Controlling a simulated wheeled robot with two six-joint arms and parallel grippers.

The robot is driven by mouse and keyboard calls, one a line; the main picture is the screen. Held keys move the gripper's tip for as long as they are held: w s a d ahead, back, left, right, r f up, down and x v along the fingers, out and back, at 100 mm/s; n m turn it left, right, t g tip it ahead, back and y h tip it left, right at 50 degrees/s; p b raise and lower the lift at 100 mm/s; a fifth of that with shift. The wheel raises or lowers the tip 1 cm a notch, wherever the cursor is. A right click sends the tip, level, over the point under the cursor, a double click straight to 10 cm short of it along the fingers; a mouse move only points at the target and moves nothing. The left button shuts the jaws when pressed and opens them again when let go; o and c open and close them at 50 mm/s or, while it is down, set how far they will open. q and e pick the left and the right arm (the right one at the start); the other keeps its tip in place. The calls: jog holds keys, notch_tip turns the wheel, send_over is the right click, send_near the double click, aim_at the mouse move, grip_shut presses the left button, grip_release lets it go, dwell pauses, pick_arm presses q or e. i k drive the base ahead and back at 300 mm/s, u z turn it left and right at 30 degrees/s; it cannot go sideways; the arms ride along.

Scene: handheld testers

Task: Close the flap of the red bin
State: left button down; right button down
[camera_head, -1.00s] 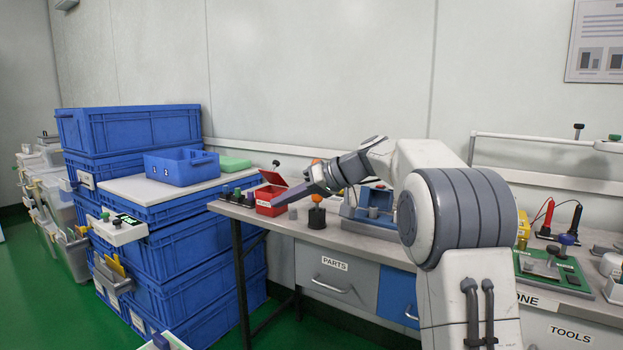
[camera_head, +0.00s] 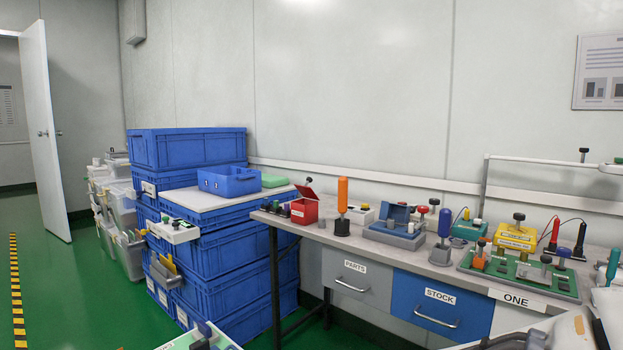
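The small red bin (camera_head: 304,211) stands near the left end of the grey workbench (camera_head: 345,241). Its red flap (camera_head: 307,191) is raised and tilted, so the bin is open at the top. What lies inside is too small to tell. Neither of my grippers shows in the head view. Pale parts at the lower right may belong to my arm, but no fingers show there.
An orange-handled tool (camera_head: 342,202) stands just right of the bin. An open blue case (camera_head: 396,226) is further right. Stacked blue crates (camera_head: 245,258) stand left of the bench, with a blue tray (camera_head: 229,181) on top. Green floor (camera_head: 85,295) is clear at left.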

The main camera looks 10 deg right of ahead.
aim_at(306, 192)
jog(key=z, duration=0.85)
jog(key=i, duration=0.9)
jog(key=u, duration=0.75)
jog(key=i, duration=0.7)
jog(key=u, duration=0.75)
